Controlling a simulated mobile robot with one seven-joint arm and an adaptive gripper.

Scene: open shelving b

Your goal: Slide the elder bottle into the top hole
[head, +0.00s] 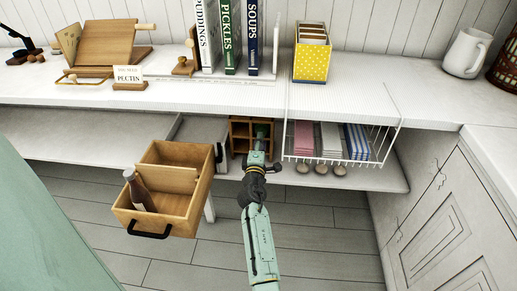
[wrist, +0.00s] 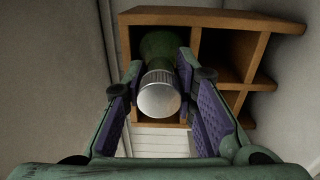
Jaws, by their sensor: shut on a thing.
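My gripper (head: 258,152) is shut on a green bottle (wrist: 158,48) with a silver cap (wrist: 159,94). The fingers sit on both sides of the bottle near its cap, and the cap faces the wrist camera. The bottle points into one opening of a wooden rack (head: 239,135) on the lower shelf; this opening is at the left of the rack (wrist: 215,18) in the wrist view and at the right in the head view. How deep the bottle reaches is hidden. No label on it is readable.
A wooden drawer box (head: 187,214) at the left holds a dark brown bottle (head: 139,191), leaning. A white wire basket (head: 345,160) with folded cloths hangs just right of the rack. The countertop (head: 220,95) is above my gripper, and floor is open below.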

